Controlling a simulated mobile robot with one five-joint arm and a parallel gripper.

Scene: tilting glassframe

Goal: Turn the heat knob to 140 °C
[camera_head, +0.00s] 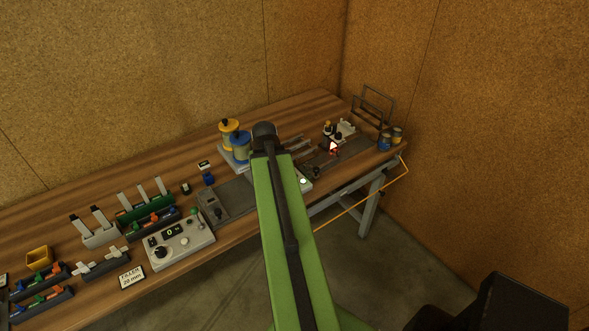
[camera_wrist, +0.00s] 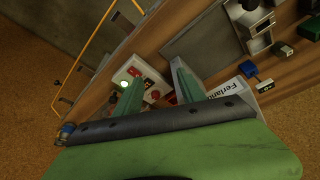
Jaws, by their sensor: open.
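My gripper (camera_wrist: 155,74) is open, with its two green fingers spread and nothing between the tips. In the wrist view a white control box (camera_wrist: 125,72) with a lit green button and red parts lies beyond the fingers, partly covered by them. In the head view a bit of this box (camera_head: 307,184) shows beside my arm, which hides the rest and my gripper. A black knob (camera_head: 161,252) sits on a grey console (camera_head: 190,250) with a lit display at the bench's front. I cannot tell which control is the heat knob; no temperature scale is readable.
The wooden bench (camera_head: 100,205) runs along the wall. Yellow and blue spools (camera_head: 229,130) stand at its back. Racks with coloured clips (camera_head: 147,212) fill the left. A wire frame (camera_head: 374,102) and small cans (camera_head: 396,134) stand at the right end. An orange cable (camera_head: 345,210) hangs at the front edge.

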